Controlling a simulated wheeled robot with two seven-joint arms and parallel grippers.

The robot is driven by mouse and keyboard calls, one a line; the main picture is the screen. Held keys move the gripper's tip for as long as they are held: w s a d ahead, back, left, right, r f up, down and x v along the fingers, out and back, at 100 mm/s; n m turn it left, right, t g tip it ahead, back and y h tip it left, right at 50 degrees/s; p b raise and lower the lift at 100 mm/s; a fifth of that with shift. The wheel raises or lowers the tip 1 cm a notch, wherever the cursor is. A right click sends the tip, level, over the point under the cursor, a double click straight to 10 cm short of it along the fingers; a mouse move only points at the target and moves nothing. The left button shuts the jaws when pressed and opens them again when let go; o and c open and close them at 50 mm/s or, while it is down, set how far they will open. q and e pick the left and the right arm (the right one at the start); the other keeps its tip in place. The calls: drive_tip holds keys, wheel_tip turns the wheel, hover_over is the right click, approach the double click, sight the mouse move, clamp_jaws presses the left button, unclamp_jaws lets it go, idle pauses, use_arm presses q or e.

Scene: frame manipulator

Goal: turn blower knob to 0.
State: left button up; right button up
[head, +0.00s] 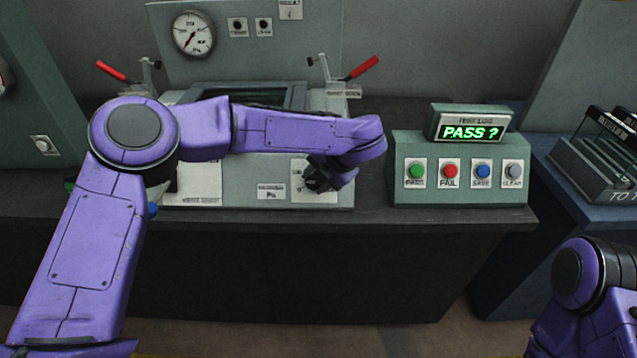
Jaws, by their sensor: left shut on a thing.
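The left arm reaches across the front of a grey-green test station. My left gripper (318,186) is at the right part of the station's front panel, shut on what seems to be the blower knob. The gripper and wrist hide the knob, so its pointer and setting cannot be read. A white label plate (299,190) shows partly behind the gripper. My right arm shows only at the lower right edge, and its gripper is out of view.
A box (460,193) with green, red, blue and grey buttons stands right of the station, under a display (470,132) reading "PASS ?". Red-handled clamps (361,67) stand on the station. A round gauge (193,34) is behind. A dark rack (600,165) is at the right.

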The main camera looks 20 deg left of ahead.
use_arm(q)
drive_tip(key=n+h+b, duration=0.2)
drive_tip(key=n+b, duration=0.1)
drive_tip(key=shift+a+f+h, duration=0.15)
drive_tip(key=shift+a+h, duration=0.05)
drive_tip(key=shift+h, duration=0.1)
drive_tip(key=shift+a+r+n+h+b, duration=0.1)
drive_tip(key=shift+r+n+h+b, duration=0.1)
drive_tip(key=shift+n+h+b, duration=0.8)
drive_tip(key=o, duration=1.1)
drive_tip(key=shift+c, duration=0.2)
drive_tip(key=v, duration=1)
drive_tip(key=shift+r+b, duration=0.3)
drive_tip(key=shift+d, duration=0.25)
